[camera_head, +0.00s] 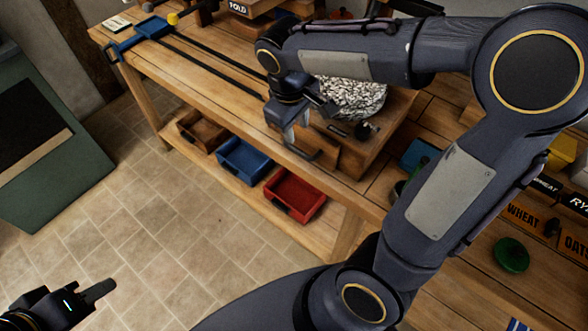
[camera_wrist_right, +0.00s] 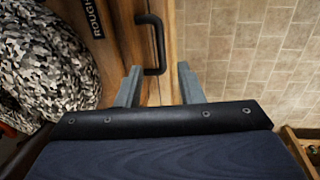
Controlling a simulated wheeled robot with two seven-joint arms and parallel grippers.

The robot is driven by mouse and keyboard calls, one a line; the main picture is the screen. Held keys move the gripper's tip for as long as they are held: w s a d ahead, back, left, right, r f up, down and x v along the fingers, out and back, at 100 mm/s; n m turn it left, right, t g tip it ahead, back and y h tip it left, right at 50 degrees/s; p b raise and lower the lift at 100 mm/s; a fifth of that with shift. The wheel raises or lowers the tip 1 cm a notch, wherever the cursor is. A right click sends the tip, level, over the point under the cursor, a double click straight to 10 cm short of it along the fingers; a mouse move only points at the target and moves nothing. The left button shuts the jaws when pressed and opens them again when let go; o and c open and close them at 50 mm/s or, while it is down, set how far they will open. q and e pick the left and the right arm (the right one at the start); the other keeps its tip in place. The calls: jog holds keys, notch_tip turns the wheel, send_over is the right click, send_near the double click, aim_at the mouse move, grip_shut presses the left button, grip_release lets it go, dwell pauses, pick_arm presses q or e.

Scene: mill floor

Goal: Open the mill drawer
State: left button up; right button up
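The mill (camera_head: 375,150) is a wooden box on the workbench with a black-and-white speckled stone on top. Its drawer (camera_head: 325,155) is at the front, and appears closed. A black bar handle (camera_wrist_right: 158,45) shows in the right wrist view, and in the head view (camera_head: 300,155). My right gripper (camera_wrist_right: 158,72) is open at the handle, its fingers on either side of the handle's near end, with gaps visible. In the head view the right gripper (camera_head: 296,140) is partly hidden by its own wrist. My left gripper (camera_head: 100,290) is low over the floor, away from the mill.
Below the bench, a shelf holds a brown bin (camera_head: 203,132), a blue bin (camera_head: 243,160) and a red bin (camera_head: 295,194). A blue clamp-like tool (camera_head: 140,35) lies at the bench's far left. A green cabinet (camera_head: 45,140) stands at left. The tiled floor before the bench is clear.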

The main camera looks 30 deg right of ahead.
aim_at(298, 149)
jog(key=f, duration=0.5)
jog(key=w+d+f, duration=0.1)
jog(key=f, duration=0.2)
jog(key=shift+f, duration=0.1)
jog(key=shift+c, duration=0.4)
grip_shut()
